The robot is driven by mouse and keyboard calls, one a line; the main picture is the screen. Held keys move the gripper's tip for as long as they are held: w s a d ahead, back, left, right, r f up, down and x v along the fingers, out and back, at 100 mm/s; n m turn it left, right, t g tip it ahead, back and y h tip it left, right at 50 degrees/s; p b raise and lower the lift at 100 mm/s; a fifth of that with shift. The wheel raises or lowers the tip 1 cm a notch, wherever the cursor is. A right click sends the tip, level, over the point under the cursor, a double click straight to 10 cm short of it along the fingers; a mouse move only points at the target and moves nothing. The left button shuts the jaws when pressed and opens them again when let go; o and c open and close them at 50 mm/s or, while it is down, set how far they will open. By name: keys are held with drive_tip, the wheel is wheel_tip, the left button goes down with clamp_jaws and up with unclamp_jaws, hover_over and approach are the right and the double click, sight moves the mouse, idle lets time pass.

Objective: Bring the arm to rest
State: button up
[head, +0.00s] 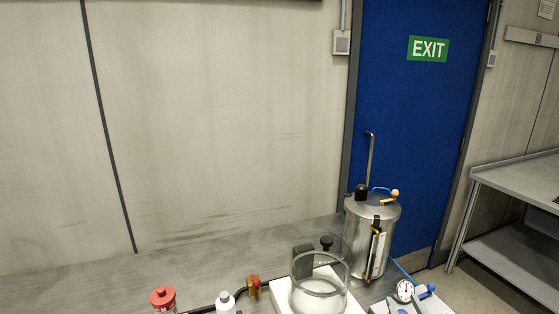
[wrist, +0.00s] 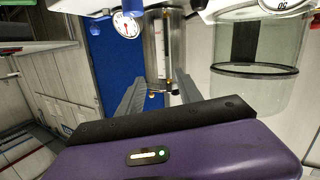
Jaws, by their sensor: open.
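My gripper (wrist: 158,88) shows only in the wrist view, its two grey fingers apart with nothing held between them. Beyond the fingers, the steel drum (wrist: 155,45) shows in the gap. In the head view the steel drum (head: 357,240) stands upright on the bench with a bent pipe, a black knob and a yellow-tipped lever on top. A sight tube (head: 376,253) runs down its front. A clear glass vessel (head: 318,288) stands on a white base left of the drum. The vessel (wrist: 255,65) is at the right in the wrist view. My arm is out of the head view.
A dial gauge (head: 404,290) sits right of the drum. A red-capped bottle (head: 162,299), a white bottle (head: 225,302) and a red-and-yellow valve (head: 253,287) are at the front. A blue exit door (head: 415,130) and a metal shelf table (head: 520,185) are behind. The bench's back left is bare.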

drive_tip(key=s+a, duration=0.2)
drive_tip(key=s, duration=1.3)
drive_tip(key=s+a+g+y, duration=0.1)
drive_tip(key=s+a, duration=0.2)
drive_tip(key=s, duration=1.2)
drive_tip(key=s+a, duration=0.3)
drive_tip(key=s, duration=1.2)
drive_tip(key=shift+a+r+m, duration=0.15)
drive_tip(key=shift+a+m, duration=0.1)
drive_tip(key=shift+m, duration=0.15)
drive_tip(key=shift+w, duration=0.1)
